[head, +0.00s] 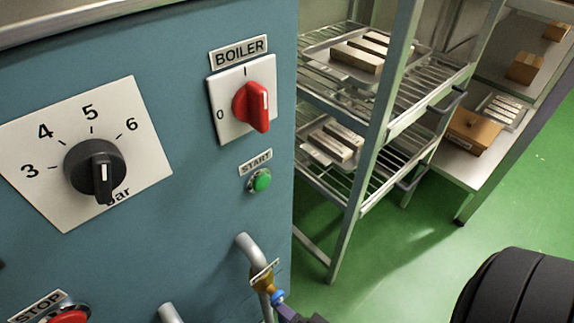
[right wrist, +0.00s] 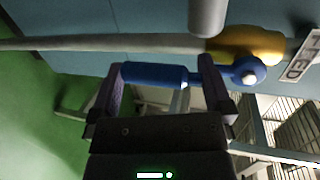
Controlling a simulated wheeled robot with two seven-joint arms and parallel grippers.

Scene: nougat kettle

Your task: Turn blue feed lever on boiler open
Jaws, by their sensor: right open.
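The blue feed lever (right wrist: 155,74) shows in the right wrist view, running crosswise from near the left fingertip past the right finger to its round blue hub (right wrist: 246,75). The hub sits on a brass valve body (right wrist: 245,44) on a grey pipe. In the head view only the blue hub (head: 278,297) shows beneath the brass valve (head: 262,278); the handle is hidden. My right gripper (right wrist: 160,80) is open, with its fingertips at the lever and the handle spanning the gap. Whether they touch is unclear. My left gripper is not in view.
The blue boiler panel (head: 190,200) carries a black pressure knob (head: 95,168), a red boiler switch (head: 253,105), a green start button (head: 260,180) and a red stop button (head: 70,316). A bent pipe (head: 250,248) stands above the valve.

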